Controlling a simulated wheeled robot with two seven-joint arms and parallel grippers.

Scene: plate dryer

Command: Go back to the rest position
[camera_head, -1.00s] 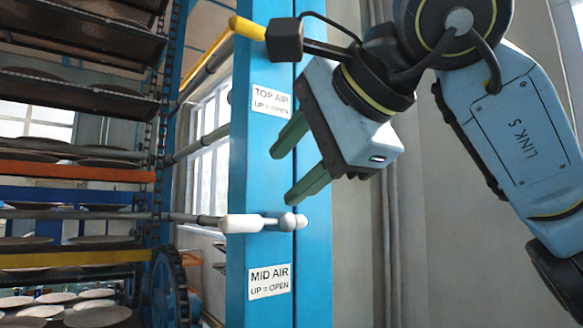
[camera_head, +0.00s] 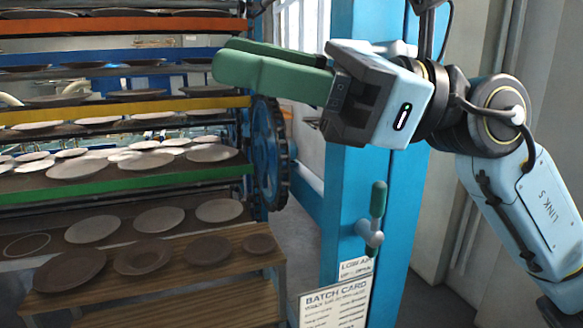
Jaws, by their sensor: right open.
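My right gripper (camera_head: 222,58) is in the upper middle of the head view, its green fingers pointing left. It is open, with nothing seen between the fingers. It hangs in front of the blue post (camera_head: 350,205), with the fingertips in front of the dryer's shelves. The arm comes in from the right. My left gripper is not in view. A green-handled lever (camera_head: 378,200) on the post stands below the gripper, apart from it, its handle upright.
The dryer rack (camera_head: 125,185) with several shelves of plates fills the left. A wooden bench (camera_head: 235,295) with plates stands in front of it. A dark toothed wheel (camera_head: 270,150) is beside the rack. A batch card (camera_head: 335,305) is on the post's lower part.

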